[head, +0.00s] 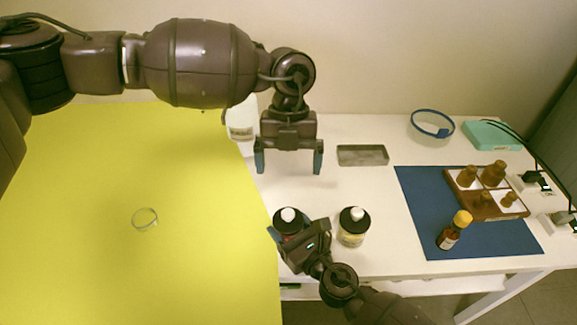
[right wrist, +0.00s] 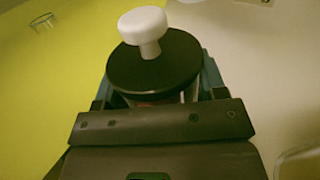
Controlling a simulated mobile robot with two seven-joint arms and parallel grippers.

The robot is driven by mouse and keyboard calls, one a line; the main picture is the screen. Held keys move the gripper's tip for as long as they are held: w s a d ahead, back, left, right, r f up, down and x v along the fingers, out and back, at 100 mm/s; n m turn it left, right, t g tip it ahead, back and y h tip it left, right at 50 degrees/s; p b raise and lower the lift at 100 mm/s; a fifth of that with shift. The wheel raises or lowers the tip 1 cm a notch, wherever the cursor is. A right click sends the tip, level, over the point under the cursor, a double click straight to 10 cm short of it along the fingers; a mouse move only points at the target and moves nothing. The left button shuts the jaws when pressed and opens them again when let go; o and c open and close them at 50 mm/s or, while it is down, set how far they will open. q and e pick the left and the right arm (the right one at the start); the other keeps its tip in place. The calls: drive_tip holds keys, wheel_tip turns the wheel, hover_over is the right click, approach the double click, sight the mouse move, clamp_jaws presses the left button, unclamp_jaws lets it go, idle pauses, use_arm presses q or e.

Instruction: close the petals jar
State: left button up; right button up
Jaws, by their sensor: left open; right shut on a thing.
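The petals jar (head: 287,224) seems to be the left of two jars with black lids and white knobs, with reddish contents just visible. It stands at the table's left part, near the yellow area. My right gripper (head: 299,233) is shut around its body from the front. In the right wrist view the black lid (right wrist: 150,76) with its white knob (right wrist: 143,25) sits over the jar between my fingers. The gripper hides most of the glass, so I cannot tell how fully the lid is seated. My left gripper (head: 289,165) is open and empty, above and behind the jar.
A second lidded jar (head: 353,228) with yellowish contents stands close on the right. Behind are a grey tray (head: 362,155) and a white container (head: 240,120). A blue mat (head: 415,205) holds an amber bottle (head: 447,238) and a wooden rack (head: 462,205).

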drive_tip(key=o, duration=1.3)
drive_tip(key=shift+o, duration=0.2)
drive_tip(key=shift+s+d, duration=0.3)
drive_tip(key=shift+s, duration=0.15)
drive_tip(key=v, duration=0.2)
drive_tip(key=b+v, duration=0.1)
drive_tip(key=v, duration=0.5)
drive_tip(key=shift+s+f+b, duration=0.1)
drive_tip(key=shift+f+b, duration=0.15)
drive_tip(key=shift+b, duration=0.1)
drive_tip(key=shift+s+d+r, duration=0.1)
drive_tip(key=shift+s+d, duration=0.3)
drive_tip(key=shift+s, duration=0.1)
drive_tip(key=shift+s+d+r, duration=0.1)
drive_tip(key=shift+r, duration=0.05)
use_arm(q)
drive_tip(key=shift+g, duration=0.3)
wheel_tip(320, 180, down, 5)
drive_tip(key=shift+r, duration=0.2)
